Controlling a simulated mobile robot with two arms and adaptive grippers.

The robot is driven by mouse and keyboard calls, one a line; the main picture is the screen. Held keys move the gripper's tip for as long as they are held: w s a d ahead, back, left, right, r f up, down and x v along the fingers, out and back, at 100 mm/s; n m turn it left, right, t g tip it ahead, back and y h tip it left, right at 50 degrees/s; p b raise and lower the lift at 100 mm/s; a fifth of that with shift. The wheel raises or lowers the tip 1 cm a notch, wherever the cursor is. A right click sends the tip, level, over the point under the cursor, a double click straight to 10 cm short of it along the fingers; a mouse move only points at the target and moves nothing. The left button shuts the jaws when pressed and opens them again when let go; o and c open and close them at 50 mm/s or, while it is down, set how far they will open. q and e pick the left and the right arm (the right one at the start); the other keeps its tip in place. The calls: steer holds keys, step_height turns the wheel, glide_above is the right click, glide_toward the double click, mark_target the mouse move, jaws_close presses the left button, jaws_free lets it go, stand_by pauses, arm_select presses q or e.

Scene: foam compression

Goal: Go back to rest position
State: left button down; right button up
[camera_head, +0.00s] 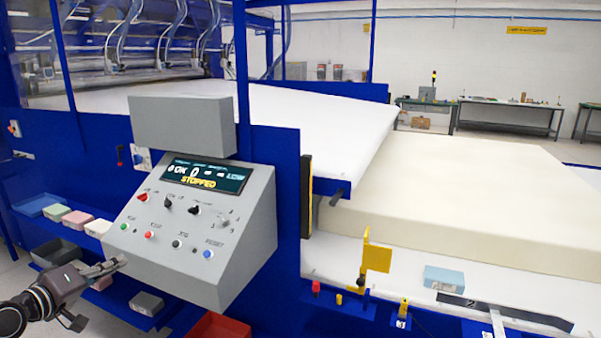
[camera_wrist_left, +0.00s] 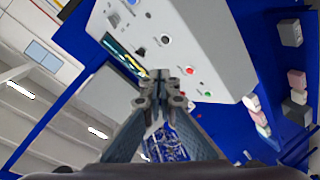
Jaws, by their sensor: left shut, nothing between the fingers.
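My left gripper (camera_head: 105,268) is at the lower left of the head view, in front of the lower left of the grey control panel (camera_head: 215,262). Its fingers are together with nothing between them, and they look apart from the panel. In the left wrist view the closed fingertips (camera_wrist_left: 163,85) show in front of the panel face, with a red and a green button to their right. The panel's display (camera_head: 205,175) reads STOPPED. My right gripper is not in view.
Small foam blocks (camera_head: 77,218) lie on blue shelves left of the panel, and a red bin (camera_head: 218,328) is below it. A large cream foam slab (camera_head: 460,190) lies on the machine at right, with a light blue block (camera_head: 444,278) before it. Workbenches (camera_head: 507,115) stand behind.

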arm_select(q)
step_height(320, 180, down, 12)
steer(key=a+g+y, duration=0.1)
steer(key=a+y, duration=0.1)
steer(key=s+f+m+g+y+b, duration=0.15)
steer(key=s+f, duration=0.35)
steer(key=f, duration=0.6)
steer(key=s+f+g, duration=0.2)
steer(key=s+f, duration=0.3)
steer(key=f, duration=0.7)
steer(key=s+f+m+g+y+b, duration=0.15)
steer(key=s+f, duration=0.35)
steer(key=f, duration=0.6)
steer(key=s+d+f+m+g, duration=0.1)
steer(key=s+d+f+g, duration=0.3)
steer(key=s+f, duration=0.9)
steer(key=s+d+f+m+g, duration=0.1)
steer(key=s+d+f, duration=0.4)
steer(key=s, duration=0.5)
steer(key=s+d+f+m+g, duration=0.1)
steer(key=s+d+f+m, duration=0.2)
steer(key=s, duration=0.7)
steer(key=s+d+f+m+g+h+b, duration=0.1)
steer(key=s+d+f+m+g, duration=0.1)
steer(key=s+d+f, duration=0.4)
steer(key=s+d, duration=0.4)
steer(key=s, duration=0.1)
steer(key=shift+f, duration=0.4)
steer(key=shift+d, duration=0.1)
